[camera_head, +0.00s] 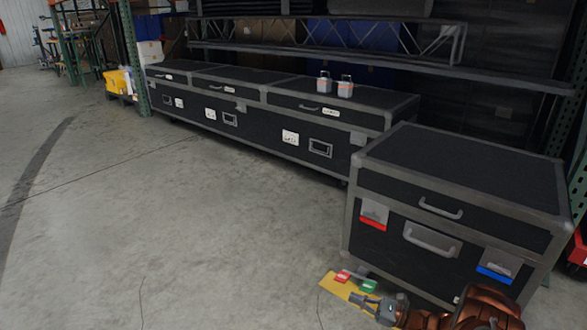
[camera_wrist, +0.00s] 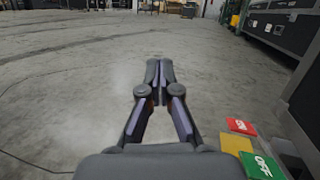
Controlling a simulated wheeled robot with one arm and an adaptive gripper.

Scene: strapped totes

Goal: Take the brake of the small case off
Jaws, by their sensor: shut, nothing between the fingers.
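The small case (camera_head: 455,185) is a black box with grey edges at the right of the head view. A red latch, a blue latch and handles are on its front. At its lower front left, a yellow plate (camera_head: 335,286) carries a red pad (camera_head: 343,275) and a green pad (camera_head: 369,286). In the wrist view, the red pad (camera_wrist: 240,126) reads ON and the green pad (camera_wrist: 262,167) reads OFF, both right of the fingers. My gripper (camera_head: 355,298) is shut and empty beside the pads, on their near side. It also shows in the wrist view (camera_wrist: 160,65).
A long black case (camera_head: 265,135) with two small grey items (camera_head: 335,86) on top stands behind, along the rack (camera_head: 390,65). The concrete floor (camera_head: 150,240) to the left is clear. The small case's side (camera_wrist: 305,95) bounds the wrist view's right.

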